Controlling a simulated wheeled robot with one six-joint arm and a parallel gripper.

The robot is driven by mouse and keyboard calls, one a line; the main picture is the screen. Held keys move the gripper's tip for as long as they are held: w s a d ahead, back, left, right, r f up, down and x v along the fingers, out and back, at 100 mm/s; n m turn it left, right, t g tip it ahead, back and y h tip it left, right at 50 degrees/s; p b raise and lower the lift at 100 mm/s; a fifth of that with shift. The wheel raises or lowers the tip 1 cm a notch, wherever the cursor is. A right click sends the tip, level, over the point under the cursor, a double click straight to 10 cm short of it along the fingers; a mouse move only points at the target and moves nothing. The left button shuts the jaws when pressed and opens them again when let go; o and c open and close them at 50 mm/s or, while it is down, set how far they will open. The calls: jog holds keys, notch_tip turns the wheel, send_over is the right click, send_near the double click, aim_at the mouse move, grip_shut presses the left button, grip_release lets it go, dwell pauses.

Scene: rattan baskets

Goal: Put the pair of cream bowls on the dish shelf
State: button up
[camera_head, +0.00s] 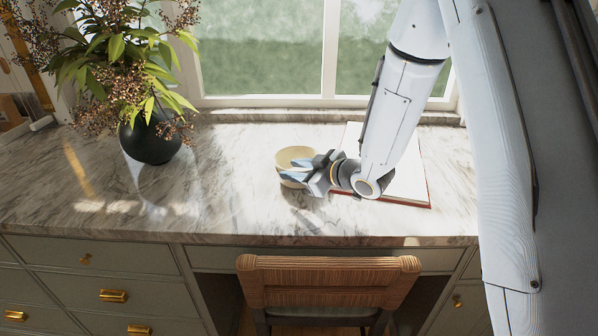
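A cream bowl (292,158) stands on the marble desk top, left of the middle of the window. I see one bowl outline and cannot tell whether a second bowl is nested in it. My gripper (306,170) is at the right front side of the bowl, coming in from the right. Its bluish fingers overlap the bowl's right side and hide part of it. I cannot tell whether they hold the rim or are only close to it. No dish shelf is in view.
A dark round vase (150,140) with a leafy plant stands at the left. An open book (408,180) lies under my forearm. A wooden chair (328,270) stands at the desk's front. The marble top (225,190) between vase and bowl is clear.

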aim_at(285, 170)
jog(key=shift+p+x, duration=0.9)
jog(key=shift+x, duration=1.25)
jog(key=shift+d+f, duration=0.1)
jog(key=c, duration=0.8)
grip_shut()
jog(key=shift+s+f, duration=0.15)
jog(key=shift+f, duration=0.05)
jog(key=shift+r, duration=0.1)
